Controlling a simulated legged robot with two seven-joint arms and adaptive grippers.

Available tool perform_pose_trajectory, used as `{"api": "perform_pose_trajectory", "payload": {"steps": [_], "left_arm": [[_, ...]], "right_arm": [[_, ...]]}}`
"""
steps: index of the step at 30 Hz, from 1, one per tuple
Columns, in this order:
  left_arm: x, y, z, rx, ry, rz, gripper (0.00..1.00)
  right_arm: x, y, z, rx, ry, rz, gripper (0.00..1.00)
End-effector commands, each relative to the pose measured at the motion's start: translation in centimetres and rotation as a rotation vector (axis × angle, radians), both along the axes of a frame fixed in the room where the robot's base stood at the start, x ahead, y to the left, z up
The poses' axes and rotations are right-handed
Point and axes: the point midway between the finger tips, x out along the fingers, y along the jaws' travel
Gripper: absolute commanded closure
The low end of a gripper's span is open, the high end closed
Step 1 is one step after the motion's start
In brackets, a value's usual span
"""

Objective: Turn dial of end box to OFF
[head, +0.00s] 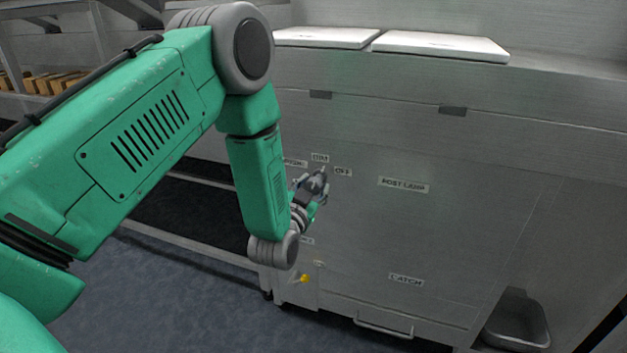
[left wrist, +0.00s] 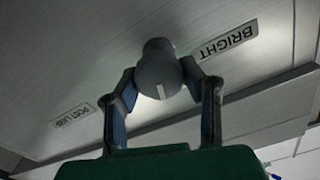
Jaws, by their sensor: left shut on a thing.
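The end box is the metal front panel (head: 450,230) in the head view. Its dial (left wrist: 158,70) is a grey round knob with a pale pointer line, seen in the left wrist view between my fingers. My left gripper (head: 315,186) is shut on this dial; it also shows in the left wrist view (left wrist: 162,92), one finger on each side. In the head view the gripper mostly hides the dial. Small labels (head: 320,158) surround it, too small to read surely. The wrist view shows a BRIGHT label (left wrist: 228,41) near the knob. My right gripper is not in view.
A POST LAMP label (head: 403,185) and a LATCH label (head: 406,280) sit right of the dial. A yellow knob (head: 304,279) is below it. A bar handle (head: 384,326) juts out low down. White boards (head: 440,46) lie on top. A metal tray (head: 516,325) is at lower right.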

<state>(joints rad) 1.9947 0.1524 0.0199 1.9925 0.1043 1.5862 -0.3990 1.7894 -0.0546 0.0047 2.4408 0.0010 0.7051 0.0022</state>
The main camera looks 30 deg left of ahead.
Motion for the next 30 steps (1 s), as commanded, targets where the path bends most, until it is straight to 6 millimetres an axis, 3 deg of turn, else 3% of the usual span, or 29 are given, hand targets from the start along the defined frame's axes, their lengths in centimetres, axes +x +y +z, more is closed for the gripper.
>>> {"api": "perform_pose_trajectory", "payload": {"steps": [12, 30], "left_arm": [[-0.1, -0.4, -0.3, 0.381, 0.102, -0.008, 0.93], [-0.2, -0.5, -0.7, 0.696, 0.18, -0.006, 0.93]], "right_arm": [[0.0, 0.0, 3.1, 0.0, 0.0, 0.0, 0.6], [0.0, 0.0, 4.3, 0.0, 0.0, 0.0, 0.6]]}}
